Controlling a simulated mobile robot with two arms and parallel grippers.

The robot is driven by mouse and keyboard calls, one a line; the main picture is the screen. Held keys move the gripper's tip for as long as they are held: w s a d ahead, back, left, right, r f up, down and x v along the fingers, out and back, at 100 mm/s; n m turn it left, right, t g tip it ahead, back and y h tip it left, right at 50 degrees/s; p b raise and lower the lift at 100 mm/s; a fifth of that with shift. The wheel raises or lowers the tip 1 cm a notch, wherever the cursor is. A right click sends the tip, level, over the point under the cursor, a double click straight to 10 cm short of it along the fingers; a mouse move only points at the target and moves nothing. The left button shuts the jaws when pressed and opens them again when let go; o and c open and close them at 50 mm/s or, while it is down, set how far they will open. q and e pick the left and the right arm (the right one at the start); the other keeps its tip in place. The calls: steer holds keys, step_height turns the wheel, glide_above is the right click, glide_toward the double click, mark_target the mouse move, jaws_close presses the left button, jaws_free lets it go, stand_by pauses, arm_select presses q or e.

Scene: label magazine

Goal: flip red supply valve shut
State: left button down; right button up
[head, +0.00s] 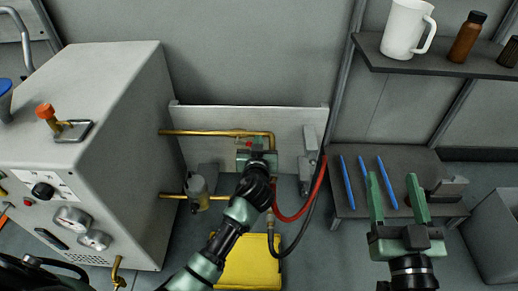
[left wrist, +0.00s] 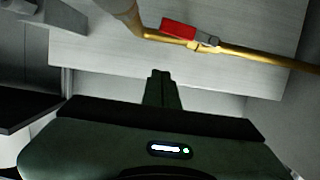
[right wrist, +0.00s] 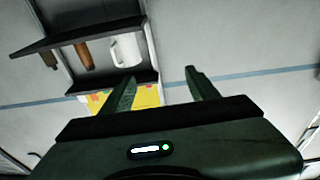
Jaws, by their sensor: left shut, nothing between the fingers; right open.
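The red valve handle (left wrist: 178,30) sits on the brass pipe (left wrist: 245,52) in front of a pale back panel in the left wrist view. It lies roughly along the pipe, slightly tilted. In the head view only a small red patch of the handle (head: 249,143) shows beside my fingers. My left gripper (head: 257,145) is shut and empty, close to the valve. In the left wrist view its fingertips (left wrist: 161,73) appear below the handle, with a visible gap in the picture. My right gripper (head: 392,178) is open and empty, in front of the low shelf at right.
A grey machine (head: 110,130) with gauges and an orange-knobbed lever (head: 46,111) stands at left. A red hose (head: 307,205) and a black hose hang right of my left gripper. Blue sticks (head: 347,182) lie on the low shelf. A mug (head: 402,30) stands on the upper shelf.

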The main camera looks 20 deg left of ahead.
arm_select(q)
steer(key=p+v, duration=0.1)
steer(key=v, duration=0.4)
steer(key=shift+s+d+r, duration=0.1)
steer(key=shift+s+d, duration=0.1)
steer(key=shift+s, duration=0.1)
arm_select(e)
steer(key=f+g, duration=0.1)
steer(key=f, duration=0.1)
steer(key=f+g, duration=0.1)
steer(key=d+f+g+h, duration=0.1)
steer(key=f, duration=0.1)
steer(key=shift+s+f, duration=0.15)
steer(key=shift+f, duration=0.2)
arm_select(q)
steer(key=shift+w, duration=0.1)
